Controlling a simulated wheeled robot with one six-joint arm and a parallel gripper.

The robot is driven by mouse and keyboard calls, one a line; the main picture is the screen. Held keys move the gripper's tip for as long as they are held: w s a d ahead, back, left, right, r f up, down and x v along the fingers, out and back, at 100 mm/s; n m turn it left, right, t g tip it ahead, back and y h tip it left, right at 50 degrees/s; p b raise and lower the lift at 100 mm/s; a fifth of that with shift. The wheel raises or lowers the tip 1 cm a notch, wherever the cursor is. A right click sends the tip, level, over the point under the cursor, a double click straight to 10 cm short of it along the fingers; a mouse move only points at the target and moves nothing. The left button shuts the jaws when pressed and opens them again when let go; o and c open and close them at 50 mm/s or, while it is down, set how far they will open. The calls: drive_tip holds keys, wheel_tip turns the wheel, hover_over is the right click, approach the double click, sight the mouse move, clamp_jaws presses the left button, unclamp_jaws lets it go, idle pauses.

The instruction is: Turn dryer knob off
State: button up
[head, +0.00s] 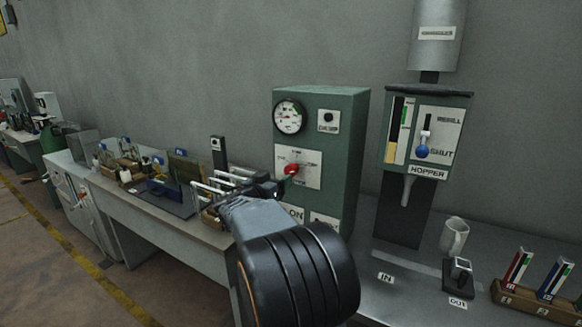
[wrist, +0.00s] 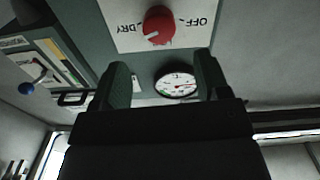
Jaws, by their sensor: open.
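The red dryer knob (head: 291,169) sits on a white plate (head: 298,155) on the front of the green dryer cabinet (head: 345,150). In the wrist view, which is upside down, the knob (wrist: 159,23) is at top centre between the words DRY and OFF. A pale mark on it slants toward the DRY side. My gripper (head: 277,190) is close to the knob in the head view. In the wrist view my gripper (wrist: 161,75) is open with nothing between its fingers. The knob shows beyond the fingertips; I see no contact.
A round gauge (head: 289,117) is above the knob. A hopper box (head: 427,130) with a blue-balled lever (head: 421,152) stands to the right. A cluttered bench is left.

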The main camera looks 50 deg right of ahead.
sight(289, 171)
drive_tip(key=p+x, duration=0.3)
drive_tip(key=x, duration=0.6)
drive_tip(key=c, duration=0.9)
drive_tip(key=shift+f, duration=0.1)
drive_tip(key=shift+c, duration=0.2)
